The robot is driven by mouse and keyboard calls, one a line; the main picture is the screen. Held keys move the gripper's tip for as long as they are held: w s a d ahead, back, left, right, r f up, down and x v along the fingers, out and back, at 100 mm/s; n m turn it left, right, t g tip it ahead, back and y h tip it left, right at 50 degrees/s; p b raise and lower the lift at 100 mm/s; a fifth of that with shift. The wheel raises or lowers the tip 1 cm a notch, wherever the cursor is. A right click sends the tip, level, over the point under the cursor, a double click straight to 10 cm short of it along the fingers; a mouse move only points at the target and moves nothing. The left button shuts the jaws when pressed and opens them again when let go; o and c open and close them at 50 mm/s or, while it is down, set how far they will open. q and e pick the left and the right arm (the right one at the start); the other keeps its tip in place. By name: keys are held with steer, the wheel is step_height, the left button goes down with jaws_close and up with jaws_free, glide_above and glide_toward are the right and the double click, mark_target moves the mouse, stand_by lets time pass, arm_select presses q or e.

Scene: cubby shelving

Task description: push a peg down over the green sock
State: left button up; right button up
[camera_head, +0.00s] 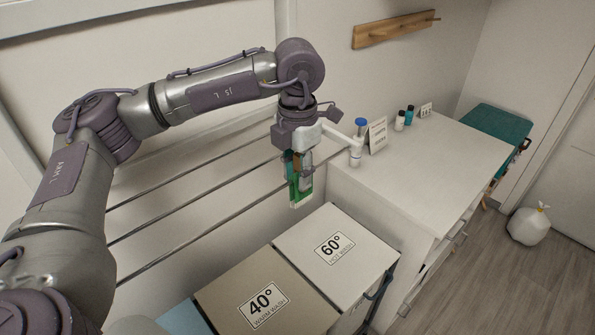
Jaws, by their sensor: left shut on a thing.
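The green sock (299,195) hangs low at the right-hand end of the drying lines, just in front of the white counter's side. My left gripper (301,178) points down right at the sock and overlaps it in the picture. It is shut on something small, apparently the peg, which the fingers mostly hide. I cannot tell whether the peg touches the sock or the line. The sock's upper part is hidden behind the gripper. My right gripper is not in view.
Several drying lines (190,204) run along the wall. Below stand a 60° bin (352,278) and a 40° bin (230,291). A white counter (440,160) to the right holds bottles and a sign (377,135). A white bag (528,226) sits on the floor.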

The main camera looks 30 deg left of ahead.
arm_select(q)
steer(key=o, duration=0.8)
steer(key=shift+o, duration=0.2)
step_height(320, 180, up, 12)
